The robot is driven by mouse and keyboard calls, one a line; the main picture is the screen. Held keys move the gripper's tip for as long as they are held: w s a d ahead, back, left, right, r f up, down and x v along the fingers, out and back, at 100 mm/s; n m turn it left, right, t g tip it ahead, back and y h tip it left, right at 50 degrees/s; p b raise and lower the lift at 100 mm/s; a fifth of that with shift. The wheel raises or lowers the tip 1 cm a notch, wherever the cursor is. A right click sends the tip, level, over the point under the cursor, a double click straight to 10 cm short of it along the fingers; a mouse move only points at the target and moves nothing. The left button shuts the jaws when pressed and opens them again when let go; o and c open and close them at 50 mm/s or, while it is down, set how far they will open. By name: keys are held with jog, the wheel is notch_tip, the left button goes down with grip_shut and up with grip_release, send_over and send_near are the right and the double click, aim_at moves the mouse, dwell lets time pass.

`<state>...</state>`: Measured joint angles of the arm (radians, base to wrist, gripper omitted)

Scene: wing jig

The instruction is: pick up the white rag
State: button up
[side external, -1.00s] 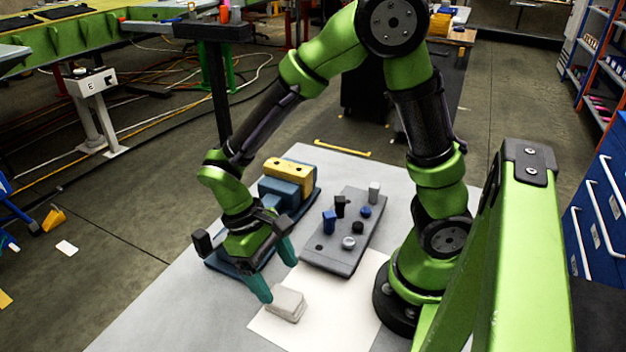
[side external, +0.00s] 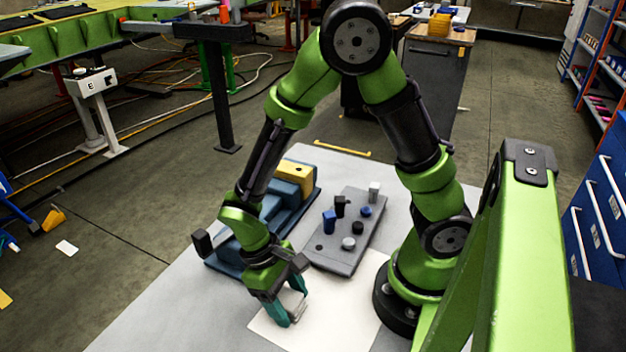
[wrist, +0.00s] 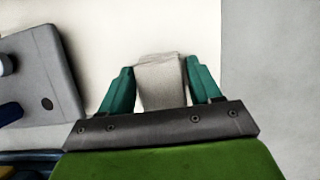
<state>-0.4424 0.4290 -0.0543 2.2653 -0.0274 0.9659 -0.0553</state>
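The white rag (wrist: 160,80) is a folded, greyish-white block lying on the white sheet. In the side external view the rag (side external: 293,303) is partly hidden behind my fingers. My gripper (wrist: 160,84) has its two teal fingers on either side of the rag, with the left finger apart from it by a small gap and the right one very close to its edge. In the side external view my gripper (side external: 289,310) points down over the rag, low near the sheet. The fingers are open around it.
The white sheet (side external: 345,320) lies on the grey table (side external: 170,310). A grey tray (side external: 335,258) with several small pegs stands just behind the rag. A blue stepped fixture with a yellow block (side external: 294,173) stands farther back. The sheet's right part is clear.

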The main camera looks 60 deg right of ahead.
aim_at(289, 299)
jog(key=c, duration=0.6)
notch_tip(289, 299, up, 10)
jog(key=shift+r, duration=0.1)
